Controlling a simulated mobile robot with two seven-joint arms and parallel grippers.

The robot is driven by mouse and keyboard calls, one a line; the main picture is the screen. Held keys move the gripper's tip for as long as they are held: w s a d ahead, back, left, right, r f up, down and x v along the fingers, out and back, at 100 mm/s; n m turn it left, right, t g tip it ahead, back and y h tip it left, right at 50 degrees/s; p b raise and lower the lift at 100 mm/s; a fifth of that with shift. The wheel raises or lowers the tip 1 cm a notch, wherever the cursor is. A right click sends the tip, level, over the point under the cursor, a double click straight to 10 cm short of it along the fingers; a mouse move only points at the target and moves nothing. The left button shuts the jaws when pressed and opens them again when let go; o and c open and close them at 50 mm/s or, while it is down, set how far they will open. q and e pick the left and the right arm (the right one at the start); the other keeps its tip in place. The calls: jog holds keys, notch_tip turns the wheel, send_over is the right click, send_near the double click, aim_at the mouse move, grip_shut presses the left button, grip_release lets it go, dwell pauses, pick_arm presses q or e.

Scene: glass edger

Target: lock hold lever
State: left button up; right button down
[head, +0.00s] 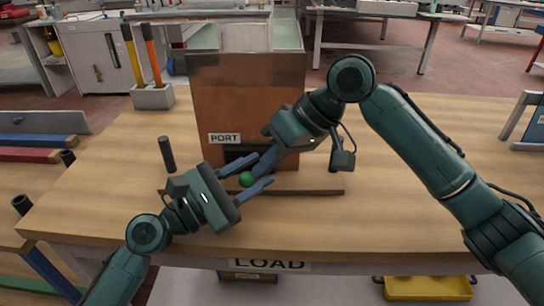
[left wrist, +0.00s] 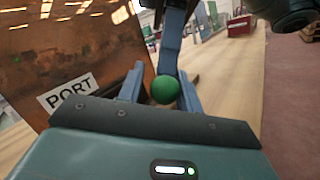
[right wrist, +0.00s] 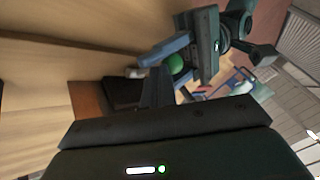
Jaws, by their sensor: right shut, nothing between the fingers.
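A green ball knob (head: 246,180) shows low in front of the copper-brown panel (head: 250,90), near the sign reading PORT (head: 224,138). I take it as the lever's knob; its stem is hidden. My left gripper (head: 265,169) is open, with fingers on either side of the knob; I cannot tell whether they touch it. The left wrist view shows the knob (left wrist: 165,90) between the fingers. My right gripper (head: 260,168) is shut and empty, its tips close beside the knob. The right wrist view shows the knob (right wrist: 176,63) just beyond the right fingers.
A dark upright post (head: 167,154) stands left of the panel. A dark slot (head: 237,153) is under the sign. A grey holder (head: 152,97) with orange and yellow handles stands at the back left. The wooden bench (head: 400,200) is clear at right; a yellow tray (head: 428,288) is below its front.

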pick_arm(q)
jog(key=shift+a+r, duration=0.1)
jog(key=shift+s+a, duration=0.2)
jog(key=v, duration=1.1)
jog(key=s+d+f+m+g, duration=0.1)
jog(key=d+m, duration=0.2)
jog(key=m, duration=0.1)
jog(key=s+d+f+m+g+y, duration=0.1)
jog(key=s+d+f+m, duration=0.1)
jog(key=d+m, duration=0.1)
jog(key=s+d+f+m, duration=0.1)
jog(key=s+d+m, duration=0.1)
jog(key=m, duration=0.3)
jog(key=shift+s+d+f+m+g, duration=0.2)
jog(key=shift+d+m+g, duration=0.15)
jog(key=shift+d, duration=0.4)
jog(key=s+a+f+m+t+y, duration=0.4)
jog(key=a+f+m+y, duration=0.4)
jog(key=f+y, duration=0.3)
jog(key=shift+a+f+m, duration=0.2)
jog(key=shift+f+m, duration=0.2)
jog(key=shift+m, duration=0.05)
pick_arm(e)
jog(key=shift+s+d+f+t, duration=0.1)
jog(key=shift+t, duration=0.3)
